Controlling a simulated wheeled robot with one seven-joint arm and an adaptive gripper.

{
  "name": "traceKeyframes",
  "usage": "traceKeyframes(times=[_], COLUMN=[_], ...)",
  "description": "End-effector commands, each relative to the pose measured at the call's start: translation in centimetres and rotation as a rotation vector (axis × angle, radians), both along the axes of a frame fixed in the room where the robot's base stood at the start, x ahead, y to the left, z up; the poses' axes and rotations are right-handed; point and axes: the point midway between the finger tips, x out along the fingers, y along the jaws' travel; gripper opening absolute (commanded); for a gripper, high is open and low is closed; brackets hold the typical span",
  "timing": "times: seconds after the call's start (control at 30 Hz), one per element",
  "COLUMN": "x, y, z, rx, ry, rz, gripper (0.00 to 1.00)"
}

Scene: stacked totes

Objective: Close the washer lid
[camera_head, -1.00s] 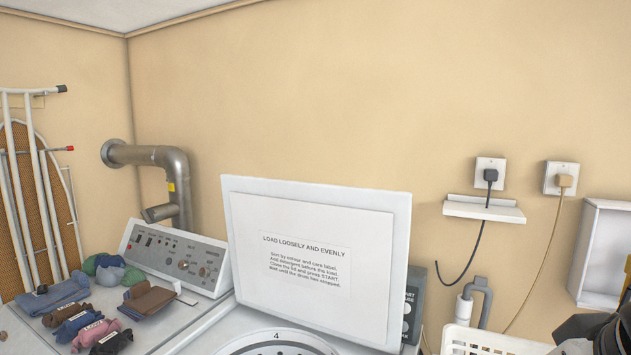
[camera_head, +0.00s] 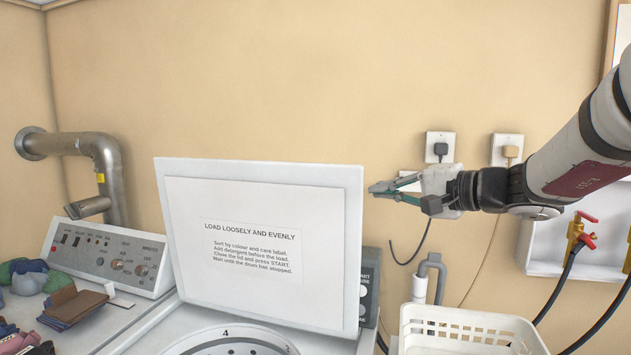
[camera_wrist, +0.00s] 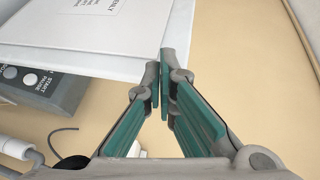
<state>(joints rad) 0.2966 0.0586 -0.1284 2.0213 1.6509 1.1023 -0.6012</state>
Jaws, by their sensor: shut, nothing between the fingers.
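The white washer lid (camera_head: 340,262) stands open and nearly upright behind the drum opening (camera_head: 235,343) in the head view, with a printed instruction label on its inner face. My gripper (camera_head: 373,190) is shut and empty, at the right edge of the lid near its upper corner. In the wrist view the lid (camera_wrist: 120,57) fills the upper left, and my fingertips (camera_wrist: 165,55) are close to its edge. I cannot tell whether they touch it.
The washer's control panel (camera_wrist: 40,85) lies behind the lid. A white basket (camera_head: 470,330) stands at the lower right, and taps (camera_head: 580,232) are on the right wall box. Another grey control panel (camera_head: 105,258) and folded clothes (camera_head: 72,303) are at the left.

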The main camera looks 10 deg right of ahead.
Motion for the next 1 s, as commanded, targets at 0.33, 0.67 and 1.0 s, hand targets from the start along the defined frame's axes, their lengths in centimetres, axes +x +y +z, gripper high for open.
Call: traceKeyframes(times=[0.33,0.67,1.0], x=[6.9,10.7,15.5], y=[-8.0,-5.7,-3.1], z=[0.6,0.9,1.2], rx=[0.165,0.166,0.165], ry=[-0.139,-0.139,-0.140], rz=[-0.197,-0.195,-0.195], gripper=[0.00,0.00,0.00])
